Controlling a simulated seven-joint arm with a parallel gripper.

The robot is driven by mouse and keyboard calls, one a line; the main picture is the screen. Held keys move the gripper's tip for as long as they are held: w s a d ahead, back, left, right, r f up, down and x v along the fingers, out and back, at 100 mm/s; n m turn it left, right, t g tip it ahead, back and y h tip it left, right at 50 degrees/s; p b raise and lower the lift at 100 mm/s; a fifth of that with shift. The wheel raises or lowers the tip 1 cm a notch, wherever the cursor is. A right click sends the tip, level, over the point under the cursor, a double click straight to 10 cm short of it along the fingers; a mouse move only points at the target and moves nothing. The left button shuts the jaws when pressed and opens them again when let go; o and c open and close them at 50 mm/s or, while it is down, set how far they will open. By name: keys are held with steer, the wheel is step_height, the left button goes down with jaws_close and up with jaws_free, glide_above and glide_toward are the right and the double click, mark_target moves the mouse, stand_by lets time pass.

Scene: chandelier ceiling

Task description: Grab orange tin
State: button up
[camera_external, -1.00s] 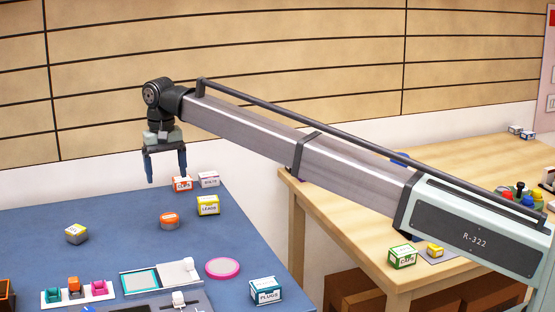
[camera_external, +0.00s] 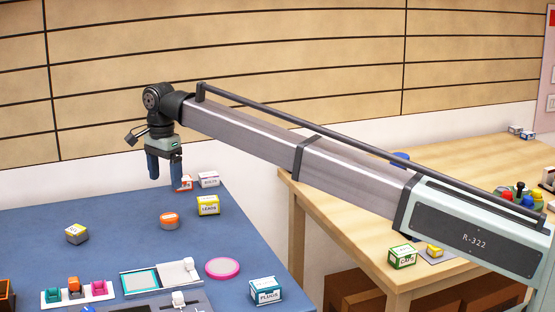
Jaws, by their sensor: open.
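The orange tin (camera_external: 169,221) is a small, low, rounded tin with a pale label band, standing on the blue table. My gripper (camera_external: 165,182) hangs fingers down above the far part of the table, higher in the picture than the tin and apart from it. It is open and nothing shows between its two dark blue fingers. An orange and white box (camera_external: 186,183) stands near the table's far edge, partly hidden behind a finger.
A yellow LEADS box (camera_external: 208,206) and a white and purple box (camera_external: 208,180) stand right of the tin. A yellow-topped grey block (camera_external: 76,234) is to its left. In front are a pink-rimmed disc (camera_external: 222,268), a tray (camera_external: 155,281) and a blue PLUGS box (camera_external: 265,291).

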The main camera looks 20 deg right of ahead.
glide_above(169, 217)
steer(key=f, duration=0.7)
steer(key=shift+s+f, duration=0.1)
steer(key=shift+s, duration=0.25)
steer(key=shift+w+f, duration=0.25)
steer(key=shift+f, duration=1.1)
steer(key=shift+w+f, duration=0.2)
steer(key=shift+f, duration=1.1)
steer(key=shift+c, duration=0.2)
steer(key=c, duration=1.1)
